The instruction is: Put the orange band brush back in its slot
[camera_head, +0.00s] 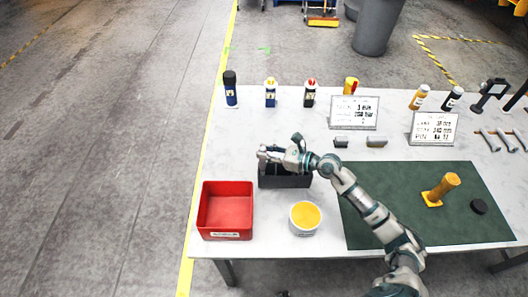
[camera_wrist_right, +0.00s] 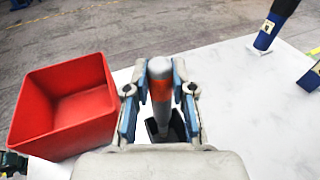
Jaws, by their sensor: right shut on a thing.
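The orange band brush (camera_wrist_right: 160,92) shows in the right wrist view as a grey handle with an orange band, between the two fingers of my right gripper (camera_wrist_right: 160,100). The gripper is shut on it. In the head view my right gripper (camera_head: 272,156) is over the black holder (camera_head: 287,182), and the brush cannot be made out clearly there. In the wrist view the dark holder (camera_wrist_right: 177,127) shows around the far end of the brush. I cannot tell how far, if at all, the brush is inside a slot. My left gripper is not in view.
A red bin (camera_head: 225,210) stands left of the holder, and a tub with a yellow top (camera_head: 305,217) stands in front. Bottles and sign cards line the back. A green mat (camera_head: 385,222) with a yellow part (camera_head: 441,190) lies right, under my right arm.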

